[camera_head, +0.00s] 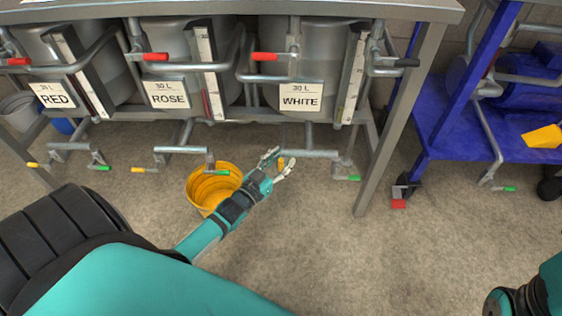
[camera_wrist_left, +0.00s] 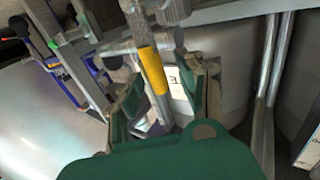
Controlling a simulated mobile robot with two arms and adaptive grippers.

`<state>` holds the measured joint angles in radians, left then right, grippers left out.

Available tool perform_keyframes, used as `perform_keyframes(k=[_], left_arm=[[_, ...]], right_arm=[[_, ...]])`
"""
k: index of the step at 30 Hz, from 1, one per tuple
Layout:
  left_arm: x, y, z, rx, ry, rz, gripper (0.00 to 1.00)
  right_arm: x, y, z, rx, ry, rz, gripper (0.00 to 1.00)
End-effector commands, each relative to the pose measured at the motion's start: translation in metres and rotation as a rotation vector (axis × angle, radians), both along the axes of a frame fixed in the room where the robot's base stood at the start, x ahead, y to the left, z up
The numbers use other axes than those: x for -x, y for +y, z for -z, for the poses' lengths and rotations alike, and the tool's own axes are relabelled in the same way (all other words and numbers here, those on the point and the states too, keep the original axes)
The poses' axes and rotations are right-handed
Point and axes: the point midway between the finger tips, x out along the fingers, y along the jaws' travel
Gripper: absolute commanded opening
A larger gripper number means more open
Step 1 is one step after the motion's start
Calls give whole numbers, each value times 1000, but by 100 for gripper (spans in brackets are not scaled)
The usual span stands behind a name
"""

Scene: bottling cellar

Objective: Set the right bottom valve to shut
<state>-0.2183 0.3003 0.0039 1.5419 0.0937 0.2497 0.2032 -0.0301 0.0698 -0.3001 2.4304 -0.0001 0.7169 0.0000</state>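The tank labelled WHITE (camera_head: 301,96) is the rightmost of the row. A pipe (camera_head: 310,154) runs below it. A small valve lever with a yellow grip (camera_head: 281,163) is at the pipe's left end, and a lever with a green grip (camera_head: 347,178) is at its right end. My left gripper (camera_head: 279,162) is open, with its fingers on either side of the yellow grip. In the left wrist view the yellow grip (camera_wrist_left: 153,70) lies between the open fingers (camera_wrist_left: 168,100); contact cannot be told. My right gripper is out of view.
An orange bucket (camera_head: 213,187) stands on the floor beside my left forearm. The ROSE tank (camera_head: 167,94) and RED tank (camera_head: 52,95) have similar low levers. A metal frame leg (camera_head: 381,165) and a blue trolley (camera_head: 451,130) stand to the right. The front floor is clear.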

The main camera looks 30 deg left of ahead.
Motion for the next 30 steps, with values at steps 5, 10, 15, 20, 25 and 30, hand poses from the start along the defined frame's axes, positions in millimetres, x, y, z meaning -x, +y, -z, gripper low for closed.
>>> perform_keyframes(k=[5,10,15,20,25,30], left_arm=[[0,0,0,0,0,0,35],[0,0,0,0,0,0,13],[0,0,0,0,0,0,0],[1,0,0,0,0,0,0],[1,0,0,0,1,1,0],[2,-1,1,0,2,2,0]], right_arm=[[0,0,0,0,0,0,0],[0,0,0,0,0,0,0],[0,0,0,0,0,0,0],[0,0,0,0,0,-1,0],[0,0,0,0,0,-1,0],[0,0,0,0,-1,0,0]])
